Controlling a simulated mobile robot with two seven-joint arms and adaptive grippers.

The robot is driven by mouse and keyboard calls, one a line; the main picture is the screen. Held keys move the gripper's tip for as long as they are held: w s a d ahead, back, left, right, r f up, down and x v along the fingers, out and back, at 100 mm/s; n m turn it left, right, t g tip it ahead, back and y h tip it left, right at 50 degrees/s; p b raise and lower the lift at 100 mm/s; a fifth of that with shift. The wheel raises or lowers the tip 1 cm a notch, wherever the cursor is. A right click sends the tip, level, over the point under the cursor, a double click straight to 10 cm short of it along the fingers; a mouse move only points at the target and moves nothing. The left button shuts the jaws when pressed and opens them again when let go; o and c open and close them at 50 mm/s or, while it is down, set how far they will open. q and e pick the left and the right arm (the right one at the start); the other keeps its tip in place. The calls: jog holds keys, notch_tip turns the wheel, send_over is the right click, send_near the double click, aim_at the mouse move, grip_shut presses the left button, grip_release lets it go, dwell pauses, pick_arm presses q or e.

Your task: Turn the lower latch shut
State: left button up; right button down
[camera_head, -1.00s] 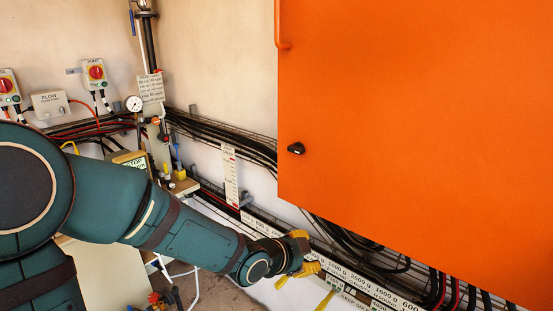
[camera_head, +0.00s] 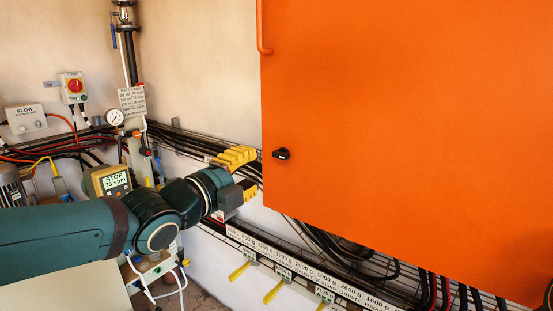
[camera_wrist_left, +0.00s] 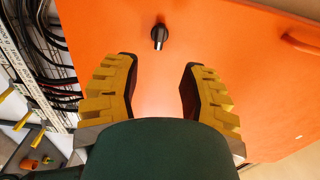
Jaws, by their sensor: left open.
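The lower latch is a small black knob (camera_head: 281,154) near the lower left corner of the orange cabinet door (camera_head: 400,100). In the left wrist view the latch (camera_wrist_left: 159,36) lies beyond the fingertips, roughly centred between them, with a pale line along its handle. My left gripper (camera_head: 245,173) has yellow ribbed fingers, is open and empty, and is just left of the latch, not touching it. In the left wrist view the left gripper (camera_wrist_left: 158,75) has its two fingers spread with orange door between them. My right gripper is not in view.
An orange door handle (camera_head: 262,30) sits above the latch. Black cables (camera_head: 340,250) and a label strip (camera_head: 300,268) with yellow levers run below the door. A STOP display box (camera_head: 108,181) and a gauge (camera_head: 115,118) are at left.

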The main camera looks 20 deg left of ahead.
aim_at(278, 156)
pick_arm(q)
jog(key=x, duration=0.9)
jog(key=shift+w, duration=0.2)
jog(key=shift+s, duration=0.1)
grip_shut()
